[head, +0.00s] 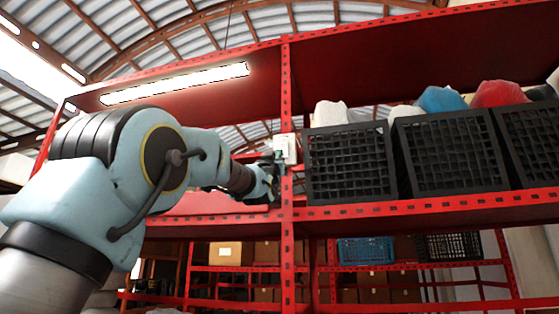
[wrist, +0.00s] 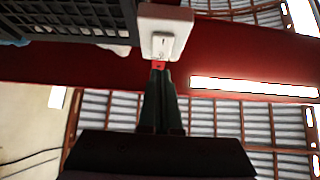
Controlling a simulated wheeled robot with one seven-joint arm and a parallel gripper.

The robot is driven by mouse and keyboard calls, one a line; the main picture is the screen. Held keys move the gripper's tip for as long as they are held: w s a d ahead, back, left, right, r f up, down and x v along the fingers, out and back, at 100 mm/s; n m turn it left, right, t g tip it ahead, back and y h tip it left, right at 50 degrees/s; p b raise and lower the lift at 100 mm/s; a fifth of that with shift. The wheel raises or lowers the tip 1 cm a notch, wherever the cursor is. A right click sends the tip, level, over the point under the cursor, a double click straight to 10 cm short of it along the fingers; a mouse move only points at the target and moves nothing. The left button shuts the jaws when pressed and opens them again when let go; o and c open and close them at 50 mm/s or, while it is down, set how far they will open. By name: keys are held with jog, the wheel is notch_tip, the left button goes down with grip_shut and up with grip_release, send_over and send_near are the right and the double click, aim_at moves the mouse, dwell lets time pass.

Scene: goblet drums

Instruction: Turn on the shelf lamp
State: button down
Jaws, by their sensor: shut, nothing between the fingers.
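The shelf lamp (head: 175,83) is a long strip under the upper red shelf, and it glows bright white. It also glows in the wrist view (wrist: 255,88). A white switch box (head: 287,148) with a small rocker sits on the red upright. In the wrist view the switch box (wrist: 178,20) is at the top centre. My gripper (head: 272,176) is at the upright, just beside the box. In the wrist view my gripper's fingers (wrist: 158,72) are together and empty, with tips just below the rocker plate. I cannot tell whether they touch it.
Black crates (head: 350,165) with bags in them stand on the shelf right of the switch. The red shelf edge (head: 400,211) runs below them and my gripper. Another red rack (head: 330,267) with boxes and a blue crate (head: 365,250) stands behind.

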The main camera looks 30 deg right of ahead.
jog(key=b+v, duration=0.4)
jog(key=v, duration=0.4)
jog(key=shift+w+d+f+b, duration=0.2)
jog(key=shift+f+b, duration=0.2)
